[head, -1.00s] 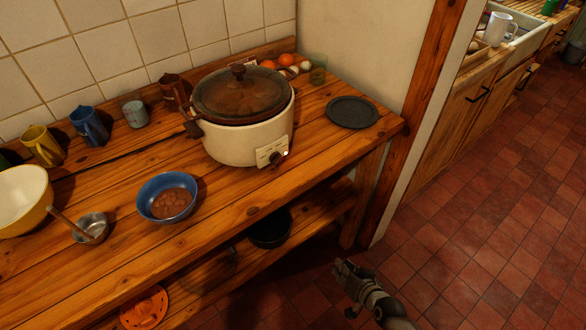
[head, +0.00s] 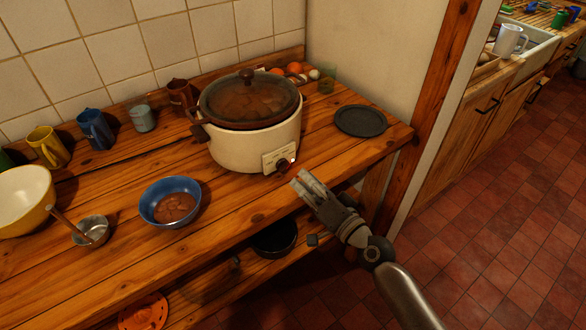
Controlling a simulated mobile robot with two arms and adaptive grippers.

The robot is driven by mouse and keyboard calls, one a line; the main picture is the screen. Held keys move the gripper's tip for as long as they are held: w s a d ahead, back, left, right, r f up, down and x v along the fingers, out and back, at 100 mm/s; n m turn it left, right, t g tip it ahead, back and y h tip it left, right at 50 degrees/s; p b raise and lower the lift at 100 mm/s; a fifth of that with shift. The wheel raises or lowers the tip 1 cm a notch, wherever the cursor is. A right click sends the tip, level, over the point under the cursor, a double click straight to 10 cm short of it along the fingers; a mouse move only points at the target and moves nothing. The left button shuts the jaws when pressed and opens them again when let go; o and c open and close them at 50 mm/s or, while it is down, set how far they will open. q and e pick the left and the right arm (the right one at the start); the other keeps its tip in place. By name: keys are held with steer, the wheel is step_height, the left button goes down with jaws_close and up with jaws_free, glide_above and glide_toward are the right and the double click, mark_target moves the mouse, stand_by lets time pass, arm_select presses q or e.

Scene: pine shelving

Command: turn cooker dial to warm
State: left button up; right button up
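The cooker (head: 235,148) is a cream pot with a dark-rimmed lid, standing on the wooden shelf against the tiled wall. Its dial (head: 283,167) is a small dark reddish knob on a pale panel at the cooker's front right; the panel's markings are too small to read. My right gripper (head: 302,183) is just right of and below the dial, pointing toward it, with a small gap seeming to remain. Its fingers look close together, and whether they are parted is unclear. My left gripper is not in view.
A dark plate (head: 360,121) lies to the right. Mugs, including a blue one (head: 96,129), line the wall. A green glass (head: 327,79) stands behind.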

mark_target(289, 166)
steer(key=shift+x, duration=2.8)
